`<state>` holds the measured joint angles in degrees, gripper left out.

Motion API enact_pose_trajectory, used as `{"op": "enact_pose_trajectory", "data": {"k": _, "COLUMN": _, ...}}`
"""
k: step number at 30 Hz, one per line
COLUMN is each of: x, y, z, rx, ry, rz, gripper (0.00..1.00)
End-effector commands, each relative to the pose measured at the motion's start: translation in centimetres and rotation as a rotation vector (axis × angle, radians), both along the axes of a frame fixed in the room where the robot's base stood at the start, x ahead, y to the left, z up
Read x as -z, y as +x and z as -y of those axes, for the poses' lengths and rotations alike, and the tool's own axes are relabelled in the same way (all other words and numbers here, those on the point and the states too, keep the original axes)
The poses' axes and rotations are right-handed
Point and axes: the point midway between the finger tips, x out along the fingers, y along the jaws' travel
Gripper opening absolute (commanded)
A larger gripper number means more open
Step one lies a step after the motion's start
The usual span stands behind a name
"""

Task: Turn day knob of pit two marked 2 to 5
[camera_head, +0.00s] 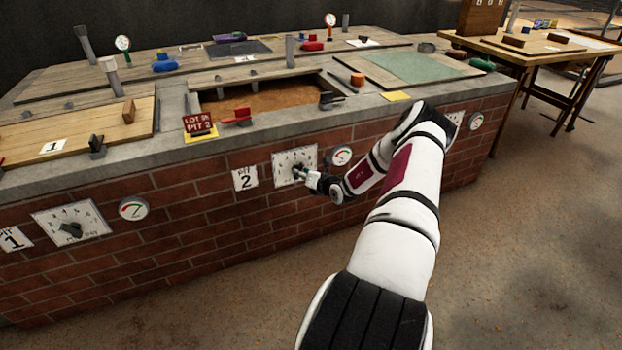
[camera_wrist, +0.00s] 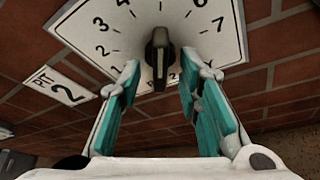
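The pit two dial (camera_head: 282,163) is a white square plate on the brick front, right of the sign marked 2 (camera_head: 245,179). In the wrist view the dial plate (camera_wrist: 85,30) shows digits around a black knob (camera_wrist: 158,62). The knob stands roughly upright, with a pale mark near its top end. The upper dial edge is cut off, so I cannot tell which number it points to. My gripper (camera_head: 308,177) is at the dial. In the wrist view its teal fingers (camera_wrist: 160,82) are spread on either side of the knob, with visible gaps; the gripper is open.
A round gauge (camera_head: 341,155) sits right of the dial, close to my arm. The pit one dial (camera_head: 70,226) and its gauge (camera_head: 133,208) are farther left. The stone counter (camera_head: 180,160) overhangs above. The floor in front is clear.

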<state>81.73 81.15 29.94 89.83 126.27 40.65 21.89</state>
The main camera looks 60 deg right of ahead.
Motion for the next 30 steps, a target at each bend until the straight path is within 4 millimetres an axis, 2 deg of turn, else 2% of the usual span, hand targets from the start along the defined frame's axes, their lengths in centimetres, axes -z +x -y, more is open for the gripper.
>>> {"op": "enact_pose_trajectory", "data": {"k": 9, "x": -2.1, "y": -5.7, "z": -2.0, "rx": 0.0, "ry": 0.001, "rz": -0.002, "gripper": 0.32}}
{"op": "enact_pose_trajectory", "data": {"k": 15, "x": -3.1, "y": -8.4, "z": -3.0, "rx": 0.0, "ry": 0.001, "rz": -0.002, "gripper": 0.32}}
{"op": "enact_pose_trajectory", "data": {"k": 21, "x": -3.4, "y": -9.4, "z": -3.5, "rx": 0.0, "ry": 0.001, "rz": -0.002, "gripper": 0.32}}
{"op": "enact_pose_trajectory", "data": {"k": 30, "x": -3.5, "y": -9.5, "z": -3.5, "rx": 0.0, "ry": 0.001, "rz": -0.002, "gripper": 0.32}}
